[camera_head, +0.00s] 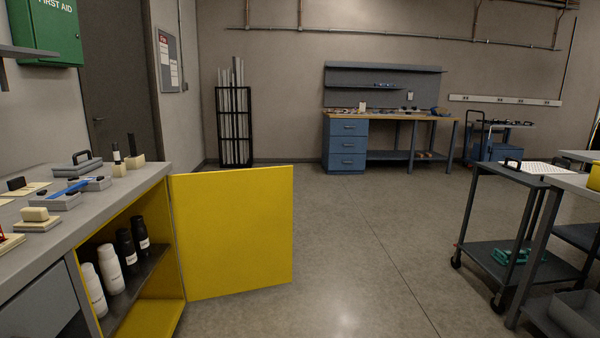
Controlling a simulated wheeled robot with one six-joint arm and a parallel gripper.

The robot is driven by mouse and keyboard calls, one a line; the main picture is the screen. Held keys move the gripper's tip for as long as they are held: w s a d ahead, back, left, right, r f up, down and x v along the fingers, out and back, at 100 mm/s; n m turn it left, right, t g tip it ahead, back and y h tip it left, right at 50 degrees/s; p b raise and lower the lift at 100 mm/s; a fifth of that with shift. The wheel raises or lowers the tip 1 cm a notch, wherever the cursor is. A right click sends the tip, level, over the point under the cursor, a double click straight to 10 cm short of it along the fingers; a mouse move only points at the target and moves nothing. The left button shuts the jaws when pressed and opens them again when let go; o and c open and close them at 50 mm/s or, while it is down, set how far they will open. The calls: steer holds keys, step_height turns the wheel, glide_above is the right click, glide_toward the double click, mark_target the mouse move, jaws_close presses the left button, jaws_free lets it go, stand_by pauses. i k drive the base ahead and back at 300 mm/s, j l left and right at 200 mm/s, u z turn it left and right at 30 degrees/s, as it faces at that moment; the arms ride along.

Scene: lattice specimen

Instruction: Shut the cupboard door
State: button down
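The cupboard door (232,232) is a flat yellow panel. It stands wide open, hinged at the right front edge of the cupboard and swung out into the room. The cupboard (155,318) is under the grey counter at the left, with a yellow interior and a dark shelf. White bottles (110,269) and black bottles (132,250) stand on that shelf. No handle shows on the door face in view. My gripper is not in view.
The grey counter (50,222) holds small trays and blocks. A dark cart (500,215) and a grey table stand at the right. A blue workbench (347,145) and a black rack (234,125) are at the back. The middle floor (370,240) is clear.

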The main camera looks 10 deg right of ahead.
mark_target(234, 228)
steer(key=i+l+z, duration=0.15)
steer(key=i, duration=1.65)
steer(key=i+j+z, duration=0.15)
steer(key=i, duration=1.65)
